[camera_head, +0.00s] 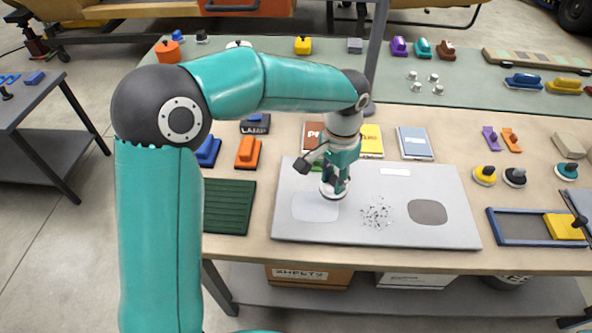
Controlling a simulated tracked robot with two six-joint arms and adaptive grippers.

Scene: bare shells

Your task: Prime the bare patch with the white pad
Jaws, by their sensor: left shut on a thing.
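My left gripper (336,184) reaches down over the light grey panel (455,232) on the workbench. It is shut on the white pad (333,193), whose pale round edge shows low under the fingers; the fingers hide most of it. The pad is at the upper right edge of a pale, shiny patch (312,208). I cannot tell whether it touches the panel. A speckled patch (377,213) lies in the panel's middle and a dark grey patch (428,211) to its right. I cannot tell for sure which one is the bare patch. My right gripper is not in view.
Round pads with yellow (484,175), dark (515,177) and teal (567,171) parts stand right of the panel. A blue-rimmed tray (515,241) with a yellow block (565,227) lies at front right. A green ribbed mat (228,207) is left. Booklets (415,143) lie behind.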

